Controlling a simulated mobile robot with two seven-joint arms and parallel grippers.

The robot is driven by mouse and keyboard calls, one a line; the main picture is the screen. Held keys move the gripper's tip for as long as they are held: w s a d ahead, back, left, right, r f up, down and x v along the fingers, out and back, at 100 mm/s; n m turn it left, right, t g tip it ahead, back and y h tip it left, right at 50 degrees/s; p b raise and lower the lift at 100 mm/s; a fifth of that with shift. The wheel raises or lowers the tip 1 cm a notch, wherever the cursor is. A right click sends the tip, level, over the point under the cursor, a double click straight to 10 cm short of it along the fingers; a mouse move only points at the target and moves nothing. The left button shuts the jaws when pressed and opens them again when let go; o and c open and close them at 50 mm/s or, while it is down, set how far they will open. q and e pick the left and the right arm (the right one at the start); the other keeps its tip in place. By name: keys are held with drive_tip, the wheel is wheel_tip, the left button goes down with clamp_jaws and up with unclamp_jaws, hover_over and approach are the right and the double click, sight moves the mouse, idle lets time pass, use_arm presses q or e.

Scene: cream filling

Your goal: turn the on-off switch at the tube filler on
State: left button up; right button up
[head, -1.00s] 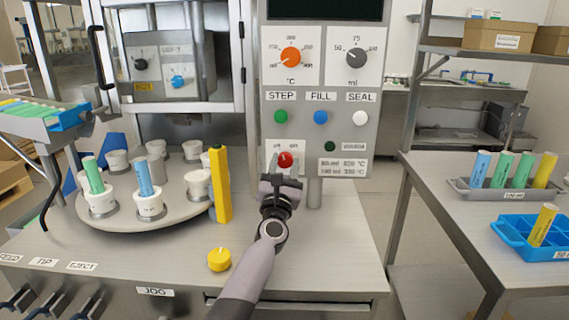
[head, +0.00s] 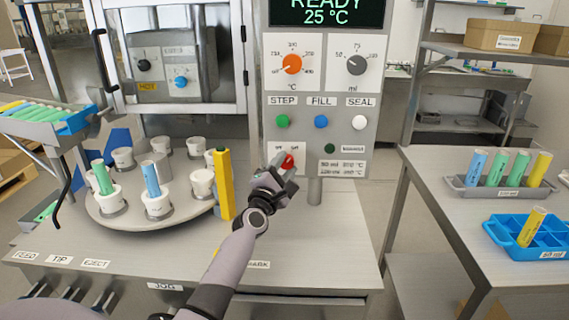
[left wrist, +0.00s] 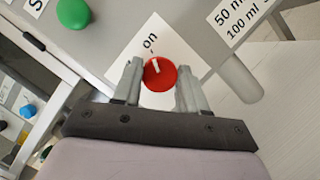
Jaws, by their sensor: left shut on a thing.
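The red on-off switch (head: 288,160) sits on the lower left of the grey control panel (head: 347,115). My left gripper (head: 280,173) is at it, with its arm reaching up from below. In the left wrist view the red knob (left wrist: 160,74) lies between the two metal fingers (left wrist: 159,88), which are shut on it. The white mark on the knob points toward the "on" label (left wrist: 150,42). The display (head: 326,12) at the panel's top is lit and reads READY 25 °C. My right gripper is not in view.
STEP (head: 283,122), FILL (head: 321,121) and SEAL (head: 359,122) buttons sit above the switch. A yellow post (head: 225,184) and a turntable (head: 130,223) with cups and tubes stand left. A blue crate (head: 515,241) and a tube rack (head: 470,190) rest on the right table.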

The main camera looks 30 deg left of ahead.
use_arm(q)
drive_tip(key=shift+m, duration=0.3)
drive_tip(key=o, duration=1)
drive_tip(key=shift+v, duration=3.6)
